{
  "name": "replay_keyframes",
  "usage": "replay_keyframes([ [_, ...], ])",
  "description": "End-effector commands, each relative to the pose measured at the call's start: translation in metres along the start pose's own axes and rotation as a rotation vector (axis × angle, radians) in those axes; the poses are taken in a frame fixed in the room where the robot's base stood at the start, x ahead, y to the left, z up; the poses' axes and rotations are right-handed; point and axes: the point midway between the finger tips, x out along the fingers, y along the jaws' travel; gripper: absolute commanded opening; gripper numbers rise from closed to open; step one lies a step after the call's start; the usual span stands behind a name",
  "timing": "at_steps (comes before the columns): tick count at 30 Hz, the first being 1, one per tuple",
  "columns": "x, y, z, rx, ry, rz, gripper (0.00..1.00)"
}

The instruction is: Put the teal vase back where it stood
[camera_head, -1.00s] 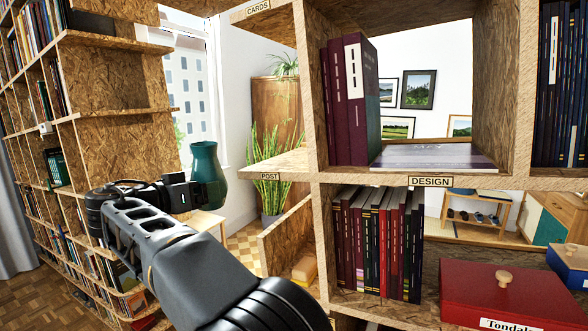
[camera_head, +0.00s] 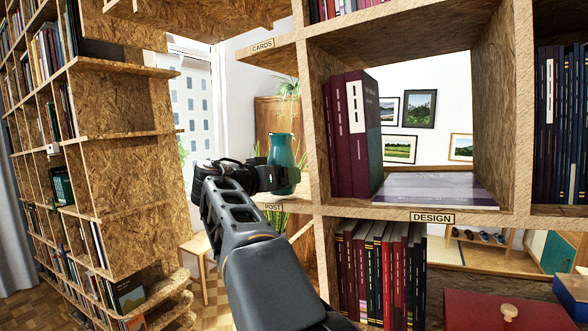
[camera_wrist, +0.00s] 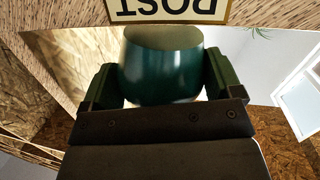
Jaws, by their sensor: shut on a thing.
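The teal vase (camera_head: 283,152) is upright in my gripper (camera_head: 278,178), at the open end of the shelf labelled POST (camera_head: 273,207). In the wrist view the vase (camera_wrist: 160,68) sits between the two fingers of my gripper (camera_wrist: 160,88), which are shut on its sides. The POST label (camera_wrist: 168,10) shows upside down just beyond the vase. The vase's lower part is partly hidden by the gripper in the head view, and I cannot tell whether its base touches the shelf board.
A wooden upright and maroon books (camera_head: 350,135) stand right of the POST shelf. The CARDS shelf (camera_head: 262,46) is above. A plant (camera_head: 288,88) and tall wooden cabinet are behind. Another bookcase (camera_head: 120,180) stands left, with an open gap between.

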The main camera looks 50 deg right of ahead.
Motion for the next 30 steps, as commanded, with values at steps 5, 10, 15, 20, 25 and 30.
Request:
replay_keyframes([
  [5,0.015,0.001,-0.003,0.001,0.002,0.001,0.49],
  [10,0.027,0.002,-0.005,0.001,0.0,0.003,0.49],
  [15,0.053,0.003,-0.009,0.0,0.0,0.004,0.49],
  [20,0.056,0.002,-0.008,0.001,0.001,-0.002,0.49],
  [25,0.056,0.001,-0.005,0.002,0.002,-0.001,0.49],
  [30,0.056,0.001,-0.005,0.002,0.002,-0.001,0.49],
])
